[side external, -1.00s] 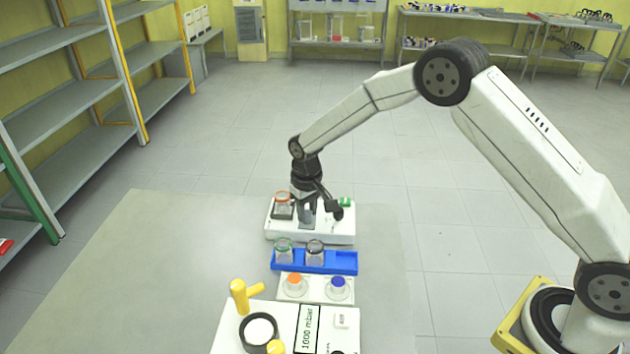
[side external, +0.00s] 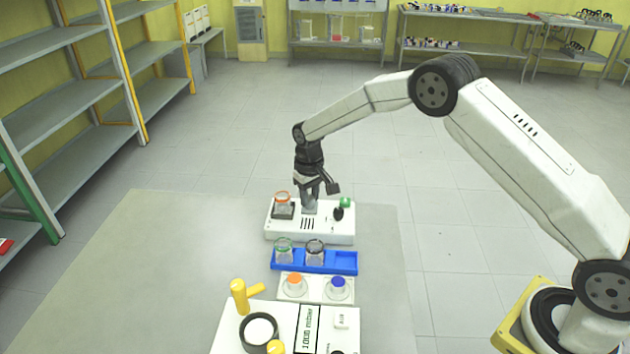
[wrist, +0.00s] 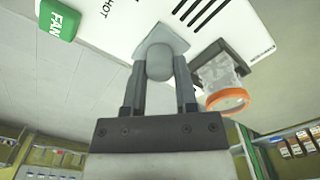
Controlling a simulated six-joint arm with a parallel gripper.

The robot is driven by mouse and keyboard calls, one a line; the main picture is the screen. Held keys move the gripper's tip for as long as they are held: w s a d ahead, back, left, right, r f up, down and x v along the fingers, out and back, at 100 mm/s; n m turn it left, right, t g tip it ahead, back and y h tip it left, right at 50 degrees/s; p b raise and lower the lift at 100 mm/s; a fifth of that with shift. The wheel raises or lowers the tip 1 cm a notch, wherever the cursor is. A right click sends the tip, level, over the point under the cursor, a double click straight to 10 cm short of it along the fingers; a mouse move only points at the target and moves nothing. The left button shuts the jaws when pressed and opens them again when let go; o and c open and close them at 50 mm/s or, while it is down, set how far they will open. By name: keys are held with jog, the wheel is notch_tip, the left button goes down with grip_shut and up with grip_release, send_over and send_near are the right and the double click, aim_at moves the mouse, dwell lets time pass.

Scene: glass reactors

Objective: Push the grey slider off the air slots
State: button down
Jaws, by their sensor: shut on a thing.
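The grey slider (wrist: 172,38) is a flat plate with a rounded grey knob (wrist: 159,62) on the white box (wrist: 115,18). The black air slots (wrist: 197,10) lie beside the plate and look uncovered. In the side view the slider (side external: 309,208) sits behind the slots (side external: 307,224), near the box's back edge. My gripper (wrist: 159,76) is shut on the slider's knob, with one finger on each side of it. In the side view my gripper (side external: 311,194) stands over the slider and partly hides it.
A glass vessel with an orange rim (side external: 282,201) stands in a dark holder left of the slider. A green FAN block (side external: 345,202) and a black knob (side external: 339,213) are on the right. In front are a blue rack (side external: 290,266) with two jars and a white instrument (side external: 231,325).

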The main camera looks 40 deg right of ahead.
aim_at(310, 198)
jog(key=shift+c, duration=1.8)
grip_release()
jog(key=shift+r, duration=0.1)
jog(key=shift+r, duration=3.85)
jog(key=s+d+r+t, duration=0.2)
jog(key=s, duration=2.7)
jog(key=shift+t, duration=0.3)
